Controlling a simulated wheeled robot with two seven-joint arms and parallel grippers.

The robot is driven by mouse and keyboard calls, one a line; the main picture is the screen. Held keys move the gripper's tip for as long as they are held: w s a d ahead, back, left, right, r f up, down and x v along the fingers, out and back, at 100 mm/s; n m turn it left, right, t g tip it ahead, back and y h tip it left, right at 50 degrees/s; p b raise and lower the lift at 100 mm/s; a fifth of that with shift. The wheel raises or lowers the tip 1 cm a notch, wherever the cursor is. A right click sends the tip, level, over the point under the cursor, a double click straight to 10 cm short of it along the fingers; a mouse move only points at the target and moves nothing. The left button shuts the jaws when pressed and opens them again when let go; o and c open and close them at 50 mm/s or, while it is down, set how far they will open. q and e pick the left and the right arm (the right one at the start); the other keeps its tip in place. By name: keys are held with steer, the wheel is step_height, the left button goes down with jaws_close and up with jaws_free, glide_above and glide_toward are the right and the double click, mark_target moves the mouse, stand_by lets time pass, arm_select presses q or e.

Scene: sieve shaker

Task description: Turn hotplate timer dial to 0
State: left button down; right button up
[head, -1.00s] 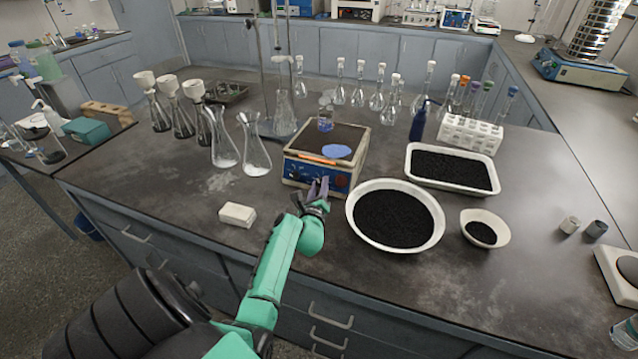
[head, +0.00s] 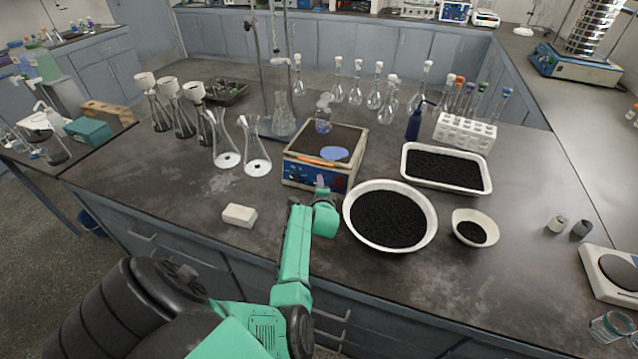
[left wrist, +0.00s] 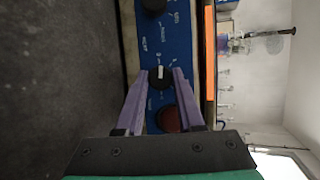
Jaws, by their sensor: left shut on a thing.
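The hotplate (head: 302,155) stands on the bench with its blue front panel (head: 301,174) facing me. In the left wrist view the panel (left wrist: 182,40) appears turned on its side. My left gripper (head: 321,181) is at the panel, and its purple fingers (left wrist: 161,74) lie on both sides of a black dial with a white pointer line (left wrist: 160,73), shut on it. The printed marks around the dial are too small to read. A second black dial (left wrist: 153,5) and a dark red round part (left wrist: 170,119) sit on either side. My right gripper is not in view.
A flask (head: 323,122) and a blue disc (head: 334,153) are on the hotplate top. A white bowl of black grains (head: 432,232) stands close to its right, a white block (head: 239,215) to its left front. Glass flasks (head: 256,160) stand left of it.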

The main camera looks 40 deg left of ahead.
arm_select(q)
steer(key=shift+n+g+h+p, duration=0.3)
steer(key=shift+n, duration=0.5)
steer(key=c, duration=0.5)
jaws_free()
steer(key=shift+c, duration=0.2)
